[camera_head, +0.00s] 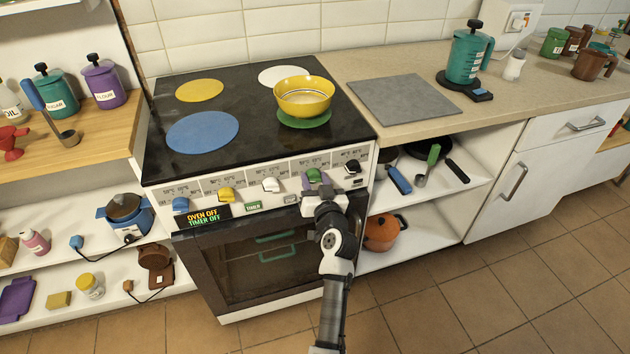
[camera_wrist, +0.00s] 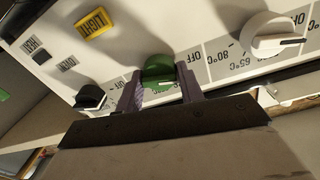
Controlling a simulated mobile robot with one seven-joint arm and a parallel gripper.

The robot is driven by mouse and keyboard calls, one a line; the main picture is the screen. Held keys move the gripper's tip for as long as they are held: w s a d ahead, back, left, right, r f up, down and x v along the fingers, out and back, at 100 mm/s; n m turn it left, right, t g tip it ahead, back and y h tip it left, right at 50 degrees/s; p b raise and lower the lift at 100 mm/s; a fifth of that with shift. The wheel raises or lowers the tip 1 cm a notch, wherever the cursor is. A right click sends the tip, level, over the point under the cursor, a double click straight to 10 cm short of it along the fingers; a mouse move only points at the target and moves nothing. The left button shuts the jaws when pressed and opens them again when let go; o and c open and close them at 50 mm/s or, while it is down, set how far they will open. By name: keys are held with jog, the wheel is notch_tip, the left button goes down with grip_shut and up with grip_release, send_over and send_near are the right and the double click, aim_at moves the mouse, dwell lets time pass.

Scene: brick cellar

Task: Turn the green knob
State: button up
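The green knob (camera_head: 313,174) is on the stove's white front panel, between a white knob and a black knob. In the wrist view the green knob (camera_wrist: 158,70) sits between my gripper's two purple-grey fingers, one close on each side. My gripper (camera_head: 314,184) is at the panel, its fingers partly hiding the knob in the head view. Whether both fingers press on the knob I cannot tell. A temperature scale with OFF is printed beside it.
A white knob (camera_head: 271,185) and a black knob (camera_head: 352,167) flank the green one. A yellow bowl (camera_head: 304,95) stands over the green hob plate (camera_head: 304,119). The oven door (camera_head: 272,252) is below the panel. Open floor lies to the right.

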jog(key=shift+c, duration=1.3)
jog(key=shift+m, duration=0.3)
jog(key=m+p, duration=0.1)
jog(key=m, duration=0.3)
jog(key=m+p, duration=0.1)
jog(key=m, duration=0.3)
jog(key=shift+m, duration=0.4)
jog(key=o, duration=1)
